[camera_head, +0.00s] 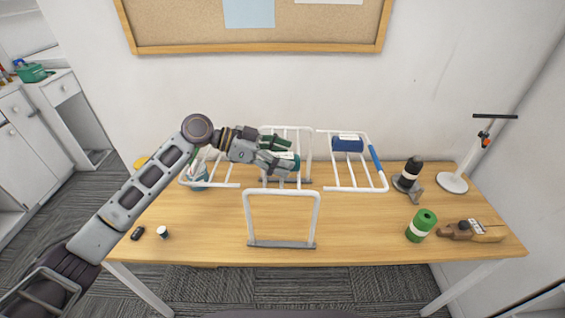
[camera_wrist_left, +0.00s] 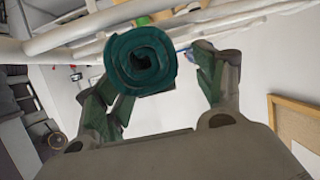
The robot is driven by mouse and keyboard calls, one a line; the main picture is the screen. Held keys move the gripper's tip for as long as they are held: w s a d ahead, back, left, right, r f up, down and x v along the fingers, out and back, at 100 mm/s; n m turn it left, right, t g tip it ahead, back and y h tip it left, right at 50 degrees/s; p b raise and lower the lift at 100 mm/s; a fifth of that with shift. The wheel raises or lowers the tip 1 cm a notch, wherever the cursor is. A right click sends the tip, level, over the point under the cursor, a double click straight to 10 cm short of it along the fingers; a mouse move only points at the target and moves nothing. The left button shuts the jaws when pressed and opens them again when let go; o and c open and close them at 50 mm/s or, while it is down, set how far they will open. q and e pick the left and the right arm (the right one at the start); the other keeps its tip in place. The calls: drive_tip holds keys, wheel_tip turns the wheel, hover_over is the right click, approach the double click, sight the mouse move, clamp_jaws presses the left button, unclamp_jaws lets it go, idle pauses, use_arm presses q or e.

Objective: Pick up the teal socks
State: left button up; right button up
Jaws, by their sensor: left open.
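The teal socks are a rolled bundle (camera_wrist_left: 140,60); the left wrist view shows its spiral end close up, between the fingers and overlapping the left one in the picture. In the head view the teal socks (camera_head: 294,160) show only in part, with a pale band, at the middle of the white wire rack (camera_head: 283,200). My left gripper (camera_head: 284,155) reaches in from the left, its fingers open on either side of the roll. It also shows in the left wrist view (camera_wrist_left: 165,82). Whether a finger touches the socks I cannot tell. My right gripper is not in view.
A blue roll (camera_head: 347,144) sits on the rack's right wing. A teal item (camera_head: 198,174) is partly hidden at the left wing.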

sight(283, 156)
use_arm(q)
drive_tip(key=c, duration=1.1)
drive_tip(key=shift+r, duration=0.15)
drive_tip(key=shift+r+b, duration=0.5)
drive_tip(key=shift+r, duration=4.4)
